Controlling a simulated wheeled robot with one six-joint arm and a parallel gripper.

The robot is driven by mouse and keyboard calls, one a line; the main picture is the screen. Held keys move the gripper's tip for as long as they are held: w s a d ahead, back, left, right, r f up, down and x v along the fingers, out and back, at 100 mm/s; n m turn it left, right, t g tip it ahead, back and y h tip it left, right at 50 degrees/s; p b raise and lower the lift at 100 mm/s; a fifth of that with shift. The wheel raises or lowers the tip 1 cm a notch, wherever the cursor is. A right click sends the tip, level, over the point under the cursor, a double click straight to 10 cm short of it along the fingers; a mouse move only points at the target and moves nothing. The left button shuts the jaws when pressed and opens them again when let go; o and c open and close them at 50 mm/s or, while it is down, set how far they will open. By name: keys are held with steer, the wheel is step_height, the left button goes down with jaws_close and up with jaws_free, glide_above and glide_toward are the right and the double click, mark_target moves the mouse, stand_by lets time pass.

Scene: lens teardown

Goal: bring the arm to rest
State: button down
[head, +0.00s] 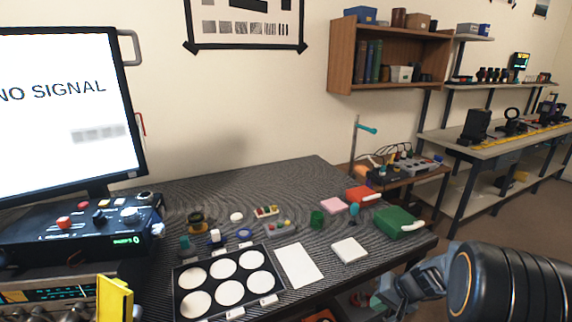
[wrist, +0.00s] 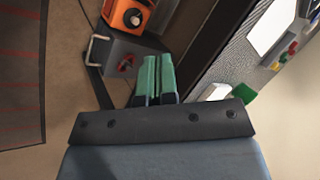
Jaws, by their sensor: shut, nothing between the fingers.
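My arm reaches in at the lower right of the head view. My gripper (head: 392,292) hangs in front of the table's front right edge, apart from everything on the table. In the wrist view the two green fingers of my gripper (wrist: 154,62) lie together, shut and empty. The fingertips point past the table edge toward a dark grey box and an orange device below. In the head view the fingertips are small and partly hard to make out.
The dark table (head: 300,180) holds a black tray (head: 234,270) with white round pads, a white sheet (head: 299,266), a white pad (head: 349,250) and a green box (head: 398,222). In the wrist view, an orange device (wrist: 126,16) and a dark grey box (wrist: 122,58) sit below the table edge.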

steer(key=s+a+r+n+h+p, duration=0.1)
steer(key=s+a+r+p, duration=0.2)
steer(key=r, duration=0.5)
steer(key=s+a+r+n+h+p, duration=0.2)
steer(key=s+r+p, duration=0.3)
steer(key=r, duration=0.4)
steer(key=s+a+r+n+h+p, duration=0.1)
steer(key=s+a+r+h+p, duration=0.1)
steer(key=r, duration=0.7)
steer(key=s+a+p, duration=0.1)
steer(key=s+p, duration=0.1)
steer(key=s, duration=0.1)
steer(key=shift+a+r+t, duration=0.25)
steer(key=shift+a+t, duration=0.05)
